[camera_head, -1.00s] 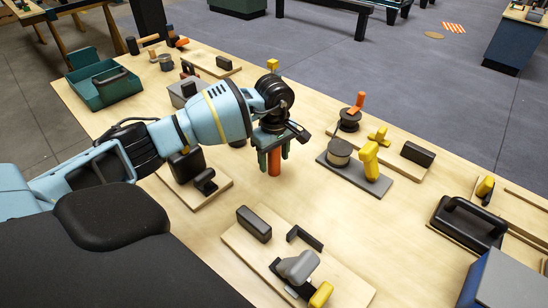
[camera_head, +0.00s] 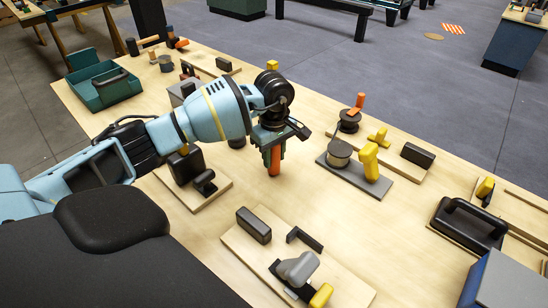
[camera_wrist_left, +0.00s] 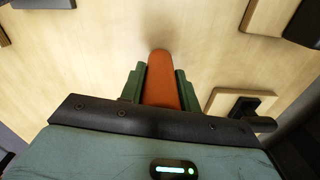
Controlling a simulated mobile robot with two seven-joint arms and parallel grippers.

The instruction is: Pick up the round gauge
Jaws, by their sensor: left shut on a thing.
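An orange round rod with a rounded end (camera_head: 274,163), which looks like the round gauge, is held between the green fingers of my left gripper (camera_head: 273,152). It points downward in the head view, over the middle of the table. In the left wrist view the rod (camera_wrist_left: 162,80) sits between both fingers (camera_wrist_left: 160,88), which are shut on its sides. Its upper part is hidden by the gripper. I cannot tell whether its lower end touches the tabletop. My right gripper does not show.
A light wooden table (camera_head: 345,220) carries several fixtures. A grey plate with a spool and yellow part (camera_head: 370,160) stands right of the gripper. A board with a grey clamp (camera_head: 298,266) lies nearer, and a green tray (camera_head: 115,88) is far left. Bare wood surrounds the rod.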

